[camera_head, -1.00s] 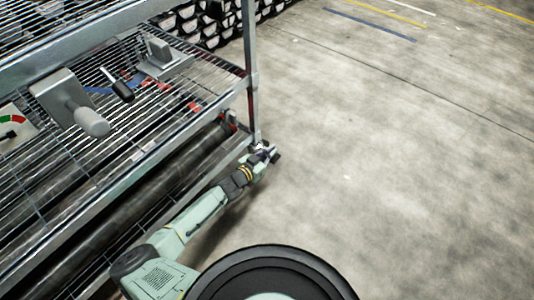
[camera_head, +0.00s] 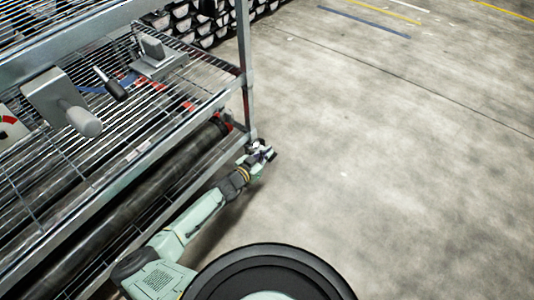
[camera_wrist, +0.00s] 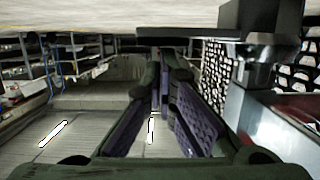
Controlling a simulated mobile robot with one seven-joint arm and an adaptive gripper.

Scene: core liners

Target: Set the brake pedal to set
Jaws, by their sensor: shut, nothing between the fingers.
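A grey pedal-like piece on a flat base plate (camera_head: 155,52) sits on the wire shelf at the upper left in the head view. It looks like the brake pedal, but its set or released position is too small to tell. My gripper (camera_head: 262,153) is low beside the rack's corner post, well apart from that piece. It is shut and empty. In the wrist view its dark fingers with purple pads (camera_wrist: 157,85) fill the middle, and no pedal shows there.
A black-handled lever (camera_head: 110,84), a grey bracket with a round knob (camera_head: 62,100) and a gauge (camera_head: 8,128) share the shelf. The metal corner post (camera_head: 245,80) stands close to my gripper. Dark pipes (camera_head: 150,190) lie below. Open concrete floor (camera_head: 400,170) is at right.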

